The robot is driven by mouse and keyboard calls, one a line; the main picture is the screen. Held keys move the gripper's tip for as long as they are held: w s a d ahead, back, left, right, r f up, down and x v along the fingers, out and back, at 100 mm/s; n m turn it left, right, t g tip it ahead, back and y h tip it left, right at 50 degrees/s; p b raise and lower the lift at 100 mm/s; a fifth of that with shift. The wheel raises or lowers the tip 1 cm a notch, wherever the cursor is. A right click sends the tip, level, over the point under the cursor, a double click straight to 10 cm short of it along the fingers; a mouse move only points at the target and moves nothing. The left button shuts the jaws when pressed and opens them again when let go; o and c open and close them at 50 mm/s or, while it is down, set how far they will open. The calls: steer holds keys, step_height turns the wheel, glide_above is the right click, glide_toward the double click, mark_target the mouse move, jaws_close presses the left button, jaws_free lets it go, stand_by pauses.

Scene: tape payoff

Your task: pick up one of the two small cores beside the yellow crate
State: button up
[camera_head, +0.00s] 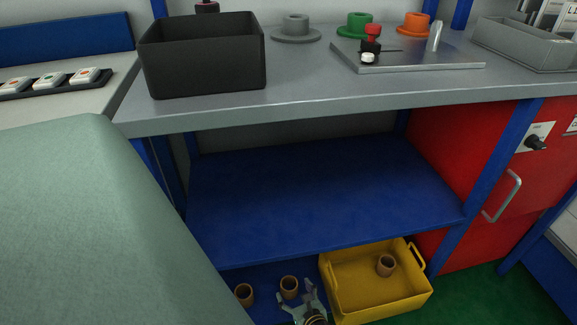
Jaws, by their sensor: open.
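Two small brown cores stand on the low blue shelf, left of the yellow crate (345,298). The left core (244,294) is partly cut off by the pale green shape in front. The right core (289,287) is closer to the crate. A third similar core (386,265) is inside the crate. My gripper (297,302) is at the bottom edge, between the right core and the crate. Its fingers are spread open, close to the right core. Whether they touch it cannot be told. The lower part of my gripper is cut off by the frame.
An empty blue shelf (310,195) spans above the cores and crate. A grey worktop (330,102) above holds a black bin (203,60), spools and a metal plate. A red cabinet (490,190) stands right. A large pale green surface (90,220) blocks the lower left.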

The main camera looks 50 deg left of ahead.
mark_target(286, 279)
steer(key=b+x, duration=0.1)
steer(key=x, duration=0.4)
steer(key=shift+a+f, duration=0.1)
steer(key=shift+f, duration=0.15)
steer(key=c, duration=1.2)
